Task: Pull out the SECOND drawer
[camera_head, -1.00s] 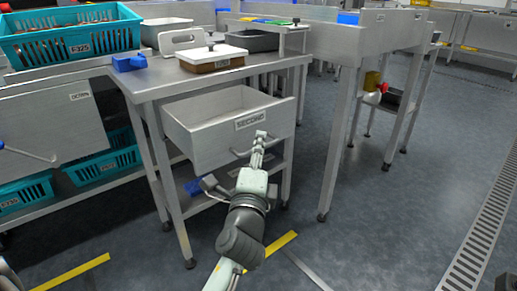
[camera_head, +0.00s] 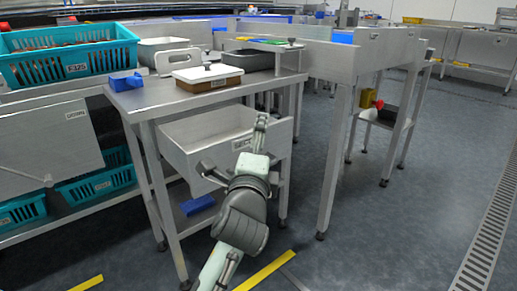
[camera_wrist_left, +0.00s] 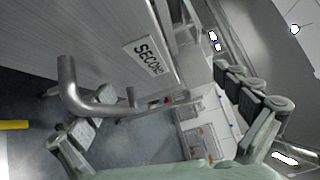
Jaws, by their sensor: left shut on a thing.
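The SECOND drawer (camera_head: 212,160) hangs under the steel table and stands partly pulled out, its inside visible and empty where I can see. Its label also shows in the left wrist view (camera_wrist_left: 146,57). The bar handle (camera_wrist_left: 90,108) on its front is mostly hidden by my gripper in the head view. My left gripper (camera_head: 233,148) is at the drawer front, shut on the handle, with its fingers on either side of it. The exact contact is hard to see. My right gripper is not in view.
The steel table (camera_head: 130,101) holds a lidded brown box (camera_head: 208,82), a blue block (camera_head: 126,82) and trays. Teal crates (camera_head: 72,55) stand at the left. A table leg (camera_head: 335,160) is right of the drawer. Open floor (camera_head: 400,235) lies at the right.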

